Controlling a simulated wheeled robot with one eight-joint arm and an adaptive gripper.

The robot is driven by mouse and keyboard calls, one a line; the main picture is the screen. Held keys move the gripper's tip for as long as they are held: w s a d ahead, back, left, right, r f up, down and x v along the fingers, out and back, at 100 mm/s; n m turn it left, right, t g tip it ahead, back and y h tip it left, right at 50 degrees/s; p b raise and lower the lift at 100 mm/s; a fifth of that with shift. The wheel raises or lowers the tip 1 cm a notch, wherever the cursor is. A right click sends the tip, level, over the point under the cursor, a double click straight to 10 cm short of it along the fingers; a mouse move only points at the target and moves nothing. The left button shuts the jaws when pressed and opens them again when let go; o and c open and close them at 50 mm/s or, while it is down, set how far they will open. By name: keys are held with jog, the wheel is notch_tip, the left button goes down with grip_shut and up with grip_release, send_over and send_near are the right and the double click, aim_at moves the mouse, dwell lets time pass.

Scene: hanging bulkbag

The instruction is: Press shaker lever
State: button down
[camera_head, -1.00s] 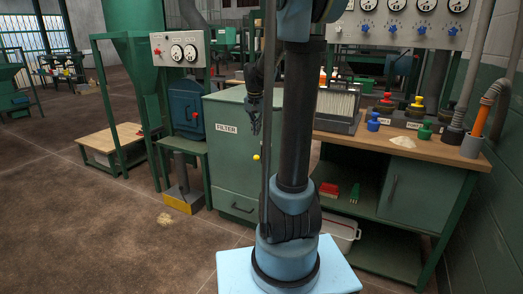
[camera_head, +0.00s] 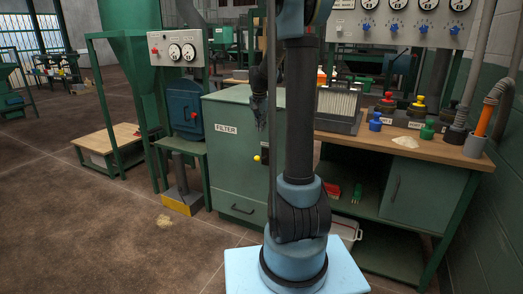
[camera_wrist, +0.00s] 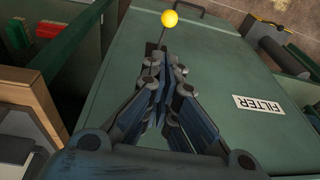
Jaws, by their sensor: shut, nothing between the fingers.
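The shaker lever shows as a yellow ball (camera_head: 257,159) on a thin rod at the right side of the green filter cabinet (camera_head: 228,165). In the wrist view the yellow ball (camera_wrist: 170,18) stands beyond my fingertips, with its dark rod running back toward them. My gripper (camera_head: 261,122) is shut and empty, pointing down above the ball in the head view. The ball and the fingers look apart. The fingers partly hide the lower rod.
A workbench (camera_head: 440,152) with bottles and a pleated filter (camera_head: 339,106) stands right of the cabinet. A blue machine (camera_head: 183,110) stands on its left. The cabinet's drawer handle (camera_head: 242,210) is low on the front. Open floor lies at the front left.

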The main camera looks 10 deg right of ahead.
jog(key=shift+s+a+x, duration=0.15)
jog(key=shift+a+x, duration=0.1)
jog(key=shift+x, duration=2)
jog(key=shift+s+a+x, duration=0.15)
jog(key=shift+a+x, duration=0.1)
jog(key=shift+x, duration=2.05)
jog(key=shift+s+a+x, duration=0.15)
jog(key=shift+a+x, duration=0.05)
jog(key=shift+x, duration=2.05)
jog(key=shift+f, duration=0.15)
